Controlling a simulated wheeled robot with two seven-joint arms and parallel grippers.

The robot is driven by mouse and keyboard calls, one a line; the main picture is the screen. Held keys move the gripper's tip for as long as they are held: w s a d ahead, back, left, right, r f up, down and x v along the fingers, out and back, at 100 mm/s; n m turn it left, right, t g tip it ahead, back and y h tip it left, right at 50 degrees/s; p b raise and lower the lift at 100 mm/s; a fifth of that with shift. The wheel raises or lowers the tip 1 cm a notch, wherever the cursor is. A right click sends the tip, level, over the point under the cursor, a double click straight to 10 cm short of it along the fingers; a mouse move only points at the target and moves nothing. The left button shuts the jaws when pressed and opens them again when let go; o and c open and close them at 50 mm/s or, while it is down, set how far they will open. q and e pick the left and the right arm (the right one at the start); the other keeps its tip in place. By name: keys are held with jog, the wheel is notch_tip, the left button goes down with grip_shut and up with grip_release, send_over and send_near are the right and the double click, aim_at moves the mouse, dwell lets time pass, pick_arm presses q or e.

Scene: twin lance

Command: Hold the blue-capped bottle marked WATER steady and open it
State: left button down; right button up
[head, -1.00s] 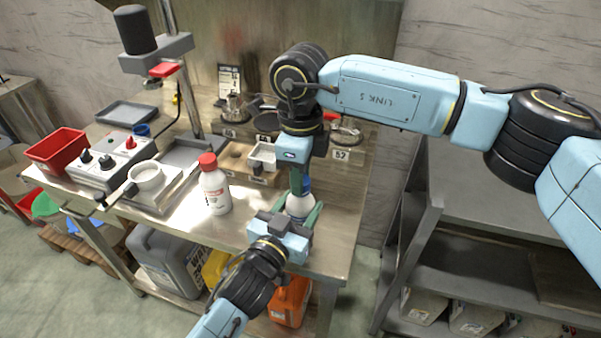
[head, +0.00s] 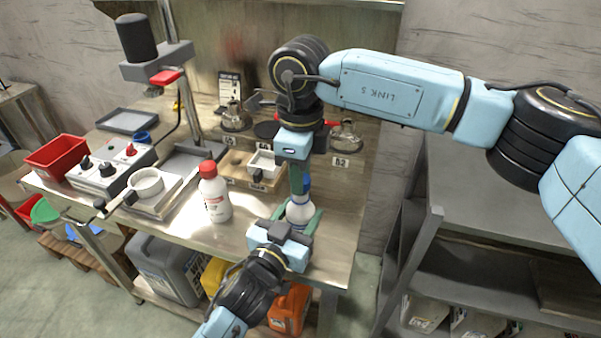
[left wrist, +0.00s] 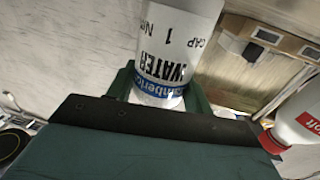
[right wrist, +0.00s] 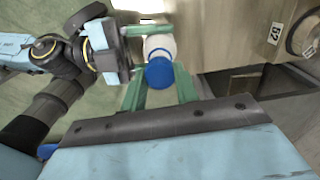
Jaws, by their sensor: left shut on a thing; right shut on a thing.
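The white bottle marked WATER (left wrist: 170,65) stands upright near the table's front right; it also shows in the head view (head: 300,212). My left gripper (head: 299,220) is shut around its body from the front, low in the head view. Its green fingers flank the bottle in the left wrist view. My right gripper (right wrist: 161,86) comes from above and is shut on the blue cap (right wrist: 160,73), which its fingers flank. In the head view the cap (head: 307,184) is partly hidden by a finger. I cannot tell whether it still touches the bottle's neck.
A red-capped white bottle (head: 216,195) stands just left of the held bottle. Behind are a wooden tray with a white box (head: 262,163) and metal pots (head: 235,117). A control box (head: 108,172) and red bin (head: 58,155) stand left. A grey shelf (head: 490,190) is at right.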

jog(key=shift+r, duration=2)
pick_arm(q)
jog(key=c, duration=0.5)
grip_release()
